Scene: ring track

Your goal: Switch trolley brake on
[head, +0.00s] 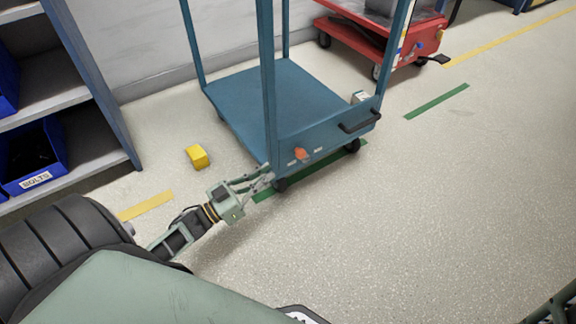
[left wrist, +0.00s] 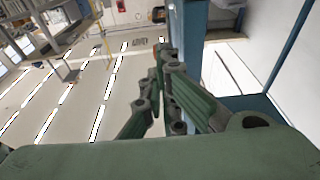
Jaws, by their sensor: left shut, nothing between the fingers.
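The blue trolley (head: 290,95) stands on the floor beside the wall. My left gripper (head: 268,176) is shut and empty at the trolley's near left corner, left of and a little below the orange lever. Whether it touches the panel I cannot tell. My right gripper is not in view.
A yellow block (head: 197,156) lies on the floor left of the trolley. A shelf with blue bins (head: 32,158) stands at the left. A red cart (head: 375,42) stands behind right. The floor right of the trolley is clear.

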